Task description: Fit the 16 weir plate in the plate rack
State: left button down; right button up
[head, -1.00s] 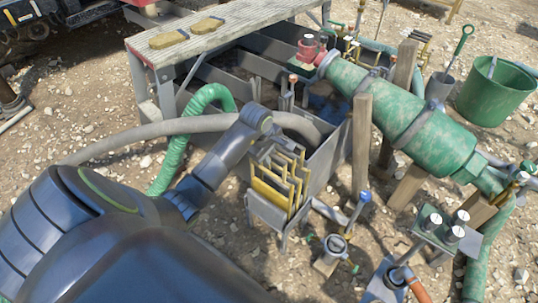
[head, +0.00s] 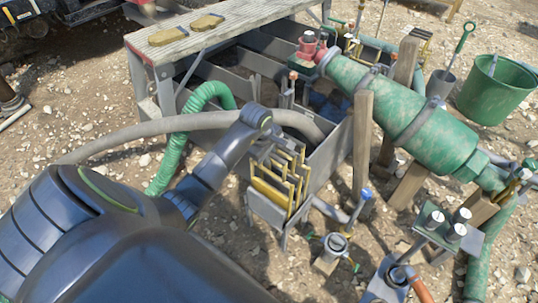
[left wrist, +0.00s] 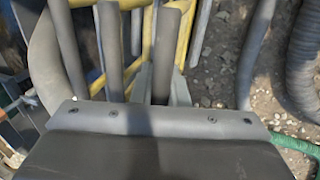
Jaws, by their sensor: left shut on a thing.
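The plate rack (head: 268,210) is a grey metal stand on legs in the middle of the head view, beside the tank. Several yellow-edged plates (head: 291,189) stand upright in it. My left gripper (head: 271,149) is over the rack's far left part, shut on the top of a yellow-edged weir plate (head: 263,170). No number can be read on it. In the left wrist view the two grey fingers (left wrist: 138,25) stand among yellow bars (left wrist: 182,35). Whether the held plate sits fully in a slot is hidden. My right gripper is not in view.
A thick grey hose (head: 150,132) passes behind my left arm. The tank (head: 325,160), a wooden post (head: 362,140) and a green cone-shaped vessel (head: 400,115) stand to the right of the rack. A slatted walkway (head: 215,30) is at the back. Gravel ground lies in front.

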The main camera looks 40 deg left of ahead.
pick_arm(q)
jog(key=shift+f+b, duration=0.35)
jog(key=shift+f, duration=0.1)
jog(key=c, duration=1.3)
grip_release()
jog(key=shift+c, duration=0.2)
jog(key=p+v, duration=0.3)
jog(key=v, duration=1.4)
jog(key=shift+r+p, duration=0.25)
jog(key=shift+p, duration=0.05)
